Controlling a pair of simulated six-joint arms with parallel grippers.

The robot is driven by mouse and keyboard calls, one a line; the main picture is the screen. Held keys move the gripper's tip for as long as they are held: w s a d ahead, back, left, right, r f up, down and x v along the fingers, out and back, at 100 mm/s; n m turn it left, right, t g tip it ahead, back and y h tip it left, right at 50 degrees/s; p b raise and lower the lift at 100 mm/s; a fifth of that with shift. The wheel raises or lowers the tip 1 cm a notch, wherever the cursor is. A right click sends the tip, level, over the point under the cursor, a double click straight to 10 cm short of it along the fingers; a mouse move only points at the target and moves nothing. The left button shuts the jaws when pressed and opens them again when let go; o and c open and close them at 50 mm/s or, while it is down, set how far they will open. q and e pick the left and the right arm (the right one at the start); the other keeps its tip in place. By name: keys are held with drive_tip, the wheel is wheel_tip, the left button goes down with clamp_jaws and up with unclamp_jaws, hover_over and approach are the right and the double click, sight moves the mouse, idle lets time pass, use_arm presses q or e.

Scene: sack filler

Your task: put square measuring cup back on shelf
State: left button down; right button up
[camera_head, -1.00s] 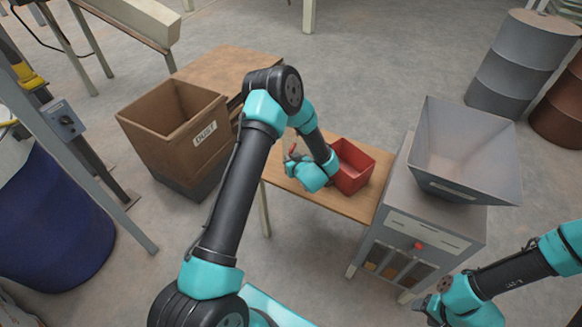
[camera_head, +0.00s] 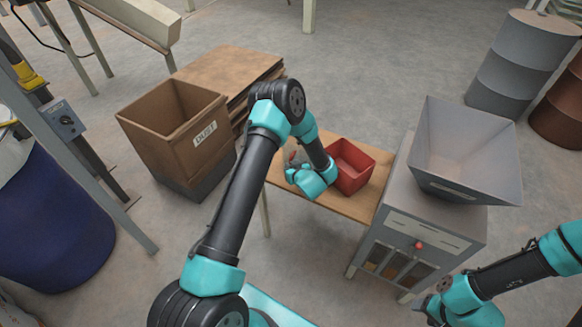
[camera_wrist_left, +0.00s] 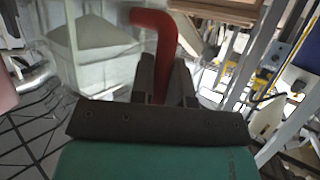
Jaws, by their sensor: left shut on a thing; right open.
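My left gripper (camera_head: 294,170) is over the wooden shelf board, just left of the red bin. In the left wrist view its two fingers (camera_wrist_left: 166,78) are shut on the red handle (camera_wrist_left: 158,30) of the square measuring cup. The cup's clear, pale square body (camera_wrist_left: 92,48) shows left of the handle in that view. In the head view only a small grey and red bit of the cup (camera_head: 292,158) shows past my wrist. Whether it touches the board is hidden. My right gripper (camera_head: 430,308) is open and empty at the lower right.
The red bin (camera_head: 368,160) stands on the wooden board (camera_head: 345,206). A grey hopper machine (camera_head: 466,150) is to its right. A brown dust box (camera_head: 165,135) and stacked boards (camera_head: 225,72) are to the left. A blue barrel (camera_head: 45,225) is at far left.

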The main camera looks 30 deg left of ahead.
use_arm(q)
drive_tip(key=c, duration=1.1)
unclamp_jaws()
drive_tip(key=shift+d+r, duration=0.1)
drive_tip(key=v, duration=1.2)
